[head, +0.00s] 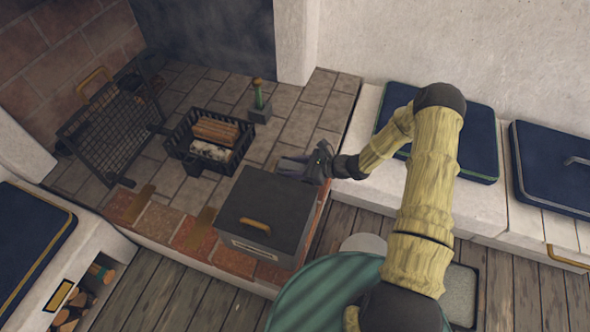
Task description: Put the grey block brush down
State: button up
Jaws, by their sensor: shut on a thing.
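My gripper (310,165) is at the end of my arm, near the back right corner of a dark grey lidded box (266,208). It is shut on a small grey block-shaped thing, the grey block brush (291,168), which points left from the jaws. The brush is small and partly hidden by the gripper. I cannot tell whether it touches the box lid or the tiles behind it.
A black log basket (176,141) and a green-handled tool on a grey block (259,103) stand on the tiled hearth (305,110). A mesh fire screen (110,134) stands left. Blue cushions (470,130) lie on the right bench. Tiles are bare beside the green-handled tool.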

jog(key=shift+a+f, duration=0.1)
jog(key=shift+f, duration=0.35)
jog(key=shift+f, duration=0.1)
jog(key=o, duration=1.1)
jog(key=shift+c, duration=0.2)
jog(key=shift+d+r, duration=0.25)
jog(key=p+v, duration=0.3)
jog(key=v, duration=0.8)
jog(key=shift+d, duration=0.25)
